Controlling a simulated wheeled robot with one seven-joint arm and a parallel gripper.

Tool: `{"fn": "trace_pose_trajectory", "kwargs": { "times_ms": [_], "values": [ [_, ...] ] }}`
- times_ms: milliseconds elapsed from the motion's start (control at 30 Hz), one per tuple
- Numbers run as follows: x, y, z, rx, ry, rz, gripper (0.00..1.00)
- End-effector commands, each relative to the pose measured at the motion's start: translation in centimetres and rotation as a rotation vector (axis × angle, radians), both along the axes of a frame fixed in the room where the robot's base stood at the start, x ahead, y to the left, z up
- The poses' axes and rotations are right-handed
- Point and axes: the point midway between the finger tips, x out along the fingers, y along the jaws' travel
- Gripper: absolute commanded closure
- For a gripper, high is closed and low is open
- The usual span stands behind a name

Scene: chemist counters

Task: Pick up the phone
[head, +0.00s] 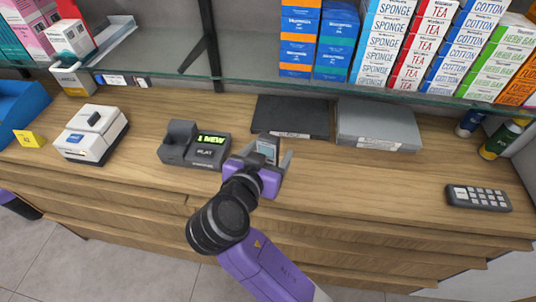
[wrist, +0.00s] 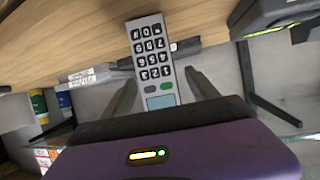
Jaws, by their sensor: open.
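My gripper (head: 260,158) is purple with grey fingers and is open at the handset. In the wrist view my gripper's fingers (wrist: 160,84) lie on either side of the handset, with gaps visible. The handset's lower end is hidden behind my gripper body. I cannot tell whether a finger touches it.
A dark device with a green display (head: 195,146) stands close to the left of my gripper. A black flat box (head: 290,117) and a grey box (head: 378,125) lie behind. A keypad (head: 478,198) is at right, a white printer (head: 92,135) at left. A glass shelf (head: 250,80) overhangs the counter (head: 345,185).

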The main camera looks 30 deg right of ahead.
Motion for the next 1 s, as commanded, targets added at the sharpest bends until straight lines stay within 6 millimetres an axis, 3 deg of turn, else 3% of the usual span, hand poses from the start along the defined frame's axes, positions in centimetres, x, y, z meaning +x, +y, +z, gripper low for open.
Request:
{"fn": "trace_pose_trajectory", "kwargs": {
  "times_ms": [200,467,800,1000],
  "values": [
    [1.4,-1.5,-0.9,0.000,0.001,0.000,0.31],
    [1.5,-1.6,-1.0,0.000,0.000,0.001,0.33],
    [1.5,-1.6,-0.9,0.000,0.000,0.001,1.00],
    [1.5,-1.6,-0.9,0.000,0.000,0.001,1.00]
  ]
}}
